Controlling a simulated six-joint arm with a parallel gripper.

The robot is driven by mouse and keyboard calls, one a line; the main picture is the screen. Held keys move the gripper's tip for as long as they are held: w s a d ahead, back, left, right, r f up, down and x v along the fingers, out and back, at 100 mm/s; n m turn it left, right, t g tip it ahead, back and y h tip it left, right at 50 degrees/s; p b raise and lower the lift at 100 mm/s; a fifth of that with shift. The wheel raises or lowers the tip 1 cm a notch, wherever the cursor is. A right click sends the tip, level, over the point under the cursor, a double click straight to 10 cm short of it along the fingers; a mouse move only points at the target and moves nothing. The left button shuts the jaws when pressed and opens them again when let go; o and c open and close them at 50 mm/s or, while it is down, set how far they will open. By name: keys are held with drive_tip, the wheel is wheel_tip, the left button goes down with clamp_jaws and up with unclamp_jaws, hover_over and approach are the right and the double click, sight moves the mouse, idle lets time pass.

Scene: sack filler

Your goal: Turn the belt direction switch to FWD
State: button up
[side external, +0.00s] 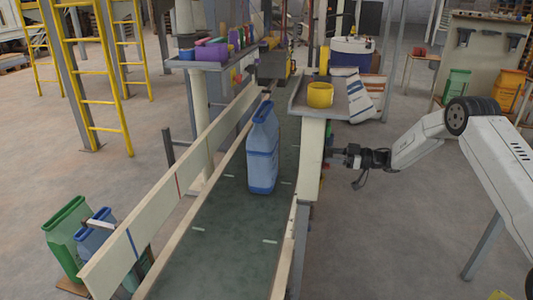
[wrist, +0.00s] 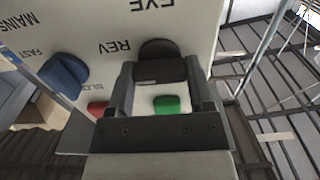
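The belt direction switch is a black knob (wrist: 160,48) on the pale control panel (wrist: 102,22), with an upside-down REV label beside it in the wrist view. No FWD label is readable. My gripper (wrist: 160,80) has one finger on each side of the knob, and the knob fills the gap with no clear space at either side. A small light mark shows on the knob's near edge. In the side external view my gripper (side external: 335,157) reaches the conveyor's right side, where the panel's face is turned away and the knob is hidden.
A blue knob (wrist: 65,70) near a FAST label, a red button (wrist: 97,107) and a green button (wrist: 167,103) sit close to my fingers. A blue jug (side external: 263,150) stands on the belt (side external: 225,235). A yellow container (side external: 320,95) rests on the ledge above the panel.

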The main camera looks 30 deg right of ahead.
drive_tip(key=c, duration=0.5)
drive_tip(key=shift+c, duration=0.2)
drive_tip(key=shift+n, duration=0.4)
drive_tip(key=n, duration=0.3)
drive_tip(key=shift+n, duration=0.3)
drive_tip(key=n, duration=1.3)
drive_tip(key=shift+n, duration=0.3)
